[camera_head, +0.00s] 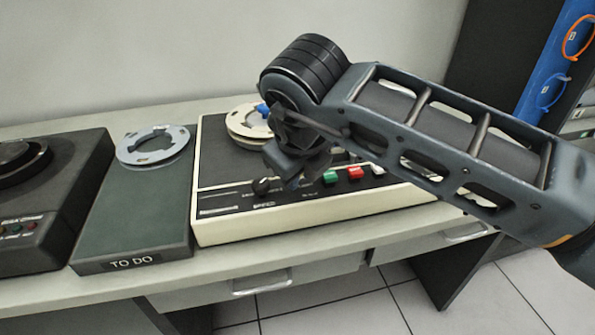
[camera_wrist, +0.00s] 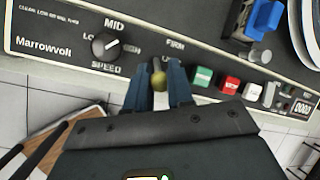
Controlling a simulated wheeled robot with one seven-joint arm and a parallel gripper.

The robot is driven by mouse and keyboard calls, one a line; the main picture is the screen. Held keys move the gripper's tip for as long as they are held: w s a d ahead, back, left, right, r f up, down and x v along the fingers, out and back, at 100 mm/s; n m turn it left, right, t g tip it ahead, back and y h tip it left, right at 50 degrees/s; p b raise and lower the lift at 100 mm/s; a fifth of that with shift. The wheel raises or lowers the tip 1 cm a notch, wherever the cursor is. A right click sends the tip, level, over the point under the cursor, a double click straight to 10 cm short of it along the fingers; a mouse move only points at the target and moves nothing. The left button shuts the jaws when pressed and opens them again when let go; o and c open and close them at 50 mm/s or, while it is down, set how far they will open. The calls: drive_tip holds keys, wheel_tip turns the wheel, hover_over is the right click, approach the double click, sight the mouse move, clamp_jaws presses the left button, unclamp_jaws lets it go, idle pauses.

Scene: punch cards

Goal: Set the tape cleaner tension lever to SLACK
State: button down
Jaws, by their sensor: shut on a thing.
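The tape cleaner (camera_head: 208,215) is a cream-edged machine with a dark top panel on the table; its panel (camera_wrist: 70,40) also fills the upper part of the wrist view. The printed word FIRM is just above the fingers. In the head view my gripper (camera_head: 294,182) hides the lever.
Left of the fingers is a black SPEED dial (camera_wrist: 105,45). To the right are green (camera_wrist: 202,76), white and red (camera_wrist: 229,86) buttons, and a blue-topped part (camera_wrist: 265,17). A TO DO tray (camera_head: 130,215) with a reel (camera_head: 152,145) stands left of the cleaner.

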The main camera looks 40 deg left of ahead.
drive_tip(key=c, duration=1)
unclamp_jaws()
drive_tip(key=shift+v, duration=3.9)
